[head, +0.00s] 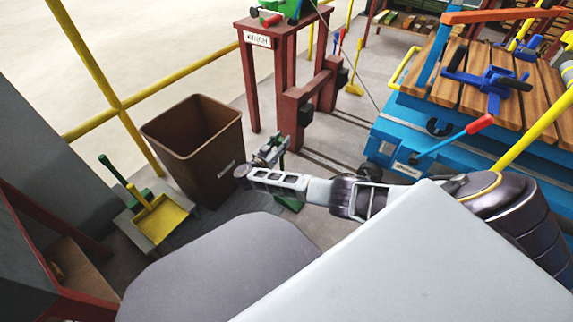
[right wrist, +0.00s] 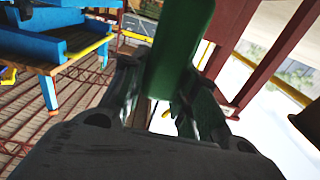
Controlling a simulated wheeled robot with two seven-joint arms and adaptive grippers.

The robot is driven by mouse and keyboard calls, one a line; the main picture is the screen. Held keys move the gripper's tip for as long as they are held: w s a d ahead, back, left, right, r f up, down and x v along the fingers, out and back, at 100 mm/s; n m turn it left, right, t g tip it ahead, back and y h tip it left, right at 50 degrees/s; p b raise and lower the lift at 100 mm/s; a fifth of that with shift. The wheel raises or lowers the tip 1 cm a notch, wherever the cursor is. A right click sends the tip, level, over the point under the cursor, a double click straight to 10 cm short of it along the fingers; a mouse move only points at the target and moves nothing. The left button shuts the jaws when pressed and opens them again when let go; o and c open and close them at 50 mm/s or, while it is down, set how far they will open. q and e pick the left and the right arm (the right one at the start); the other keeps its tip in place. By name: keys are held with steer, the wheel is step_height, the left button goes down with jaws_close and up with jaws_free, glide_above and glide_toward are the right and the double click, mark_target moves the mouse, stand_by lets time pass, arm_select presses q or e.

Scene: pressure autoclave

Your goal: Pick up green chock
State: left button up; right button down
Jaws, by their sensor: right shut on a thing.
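My right gripper (head: 270,152) reaches out over the floor to the right of the brown bin in the head view. It is shut on the green chock (head: 289,203), which shows in part behind and below the gripper and arm. In the right wrist view the green chock (right wrist: 180,48) stands between the two fingers of the right gripper (right wrist: 160,105), and its upper end runs out of the picture. Whether the chock touches the floor I cannot tell. My left gripper is not in view.
A brown bin (head: 192,150) stands left of the gripper. A yellow dustpan (head: 160,217) and a green item (head: 120,175) lie left of it. A red stand (head: 252,88) is behind. A blue cart with wooden slats (head: 455,130) is at the right. A yellow railing (head: 185,80) runs at the back left.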

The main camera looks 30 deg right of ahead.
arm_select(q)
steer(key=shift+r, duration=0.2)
arm_select(e)
steer(key=shift+r, duration=0.2)
steer(key=shift+r+p, duration=0.75)
steer(key=shift+r, duration=0.2)
steer(key=shift+r+p, duration=2.25)
steer(key=shift+r, duration=1.6)
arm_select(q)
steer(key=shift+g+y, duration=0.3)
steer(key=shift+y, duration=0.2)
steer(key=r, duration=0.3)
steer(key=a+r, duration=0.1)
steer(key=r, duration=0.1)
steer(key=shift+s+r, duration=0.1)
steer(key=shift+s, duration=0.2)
arm_select(e)
steer(key=shift+r, duration=0.1)
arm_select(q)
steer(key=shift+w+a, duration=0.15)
